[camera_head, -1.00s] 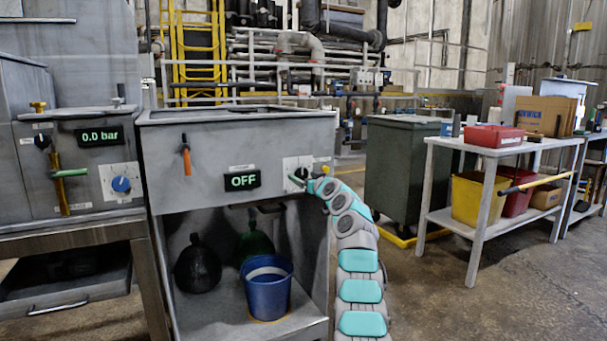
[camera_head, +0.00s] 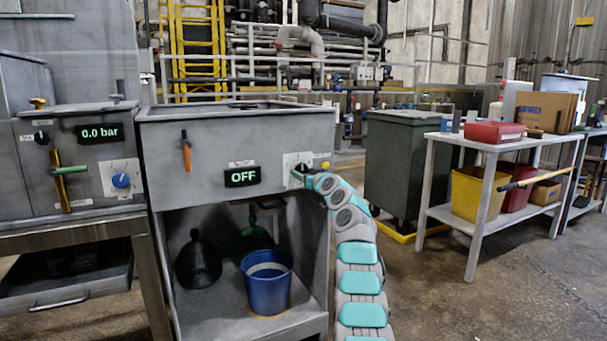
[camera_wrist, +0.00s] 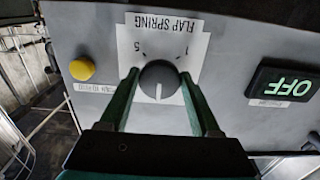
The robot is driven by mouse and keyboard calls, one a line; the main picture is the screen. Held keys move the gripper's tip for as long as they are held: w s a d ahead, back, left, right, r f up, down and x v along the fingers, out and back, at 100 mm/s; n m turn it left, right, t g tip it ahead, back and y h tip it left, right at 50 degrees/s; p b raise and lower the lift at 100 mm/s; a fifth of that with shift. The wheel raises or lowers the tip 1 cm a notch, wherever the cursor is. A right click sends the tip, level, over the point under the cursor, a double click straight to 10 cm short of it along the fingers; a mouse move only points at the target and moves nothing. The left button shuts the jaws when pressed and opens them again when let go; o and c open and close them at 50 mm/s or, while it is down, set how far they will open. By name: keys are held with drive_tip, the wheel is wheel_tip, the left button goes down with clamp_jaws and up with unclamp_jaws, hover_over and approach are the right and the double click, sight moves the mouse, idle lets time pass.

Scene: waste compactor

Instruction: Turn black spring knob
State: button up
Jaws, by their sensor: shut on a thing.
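The black spring knob (camera_wrist: 160,82) sits on a white plate marked "FLAP SPRING" with a scale showing 5 and 1, upside down in the wrist view. Its white pointer line runs toward the bottom of that view. My gripper (camera_wrist: 160,78) has its two green fingers on either side of the knob and is shut on it. In the head view my gripper (camera_head: 303,174) is at the white plate on the grey machine's front (camera_head: 215,150), and my arm largely hides the knob.
A display reading OFF (camera_head: 242,177) and a yellow button (camera_wrist: 82,68) flank the knob. An orange-handled lever (camera_head: 186,152) is farther left. A blue bucket (camera_head: 267,290) stands on the shelf below. A workbench (camera_head: 475,185) stands at right.

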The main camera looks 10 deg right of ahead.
drive_tip(key=c, duration=0.5)
drive_tip(key=shift+o, duration=0.2)
drive_tip(key=shift+m, duration=0.3)
drive_tip(key=m+b, duration=0.1)
drive_tip(key=m, duration=0.1)
drive_tip(key=shift+f+m, duration=0.1)
drive_tip(key=shift+m, duration=0.2)
drive_tip(key=shift+r+m+b, duration=0.2)
drive_tip(key=shift+m+b, duration=0.15)
drive_tip(key=shift+m, duration=1.55)
drive_tip(key=m, duration=0.3)
drive_tip(key=shift+a, duration=0.1)
drive_tip(key=shift+r+m+p, duration=0.1)
drive_tip(key=shift+m+p, duration=0.35)
drive_tip(key=shift+m, duration=1.15)
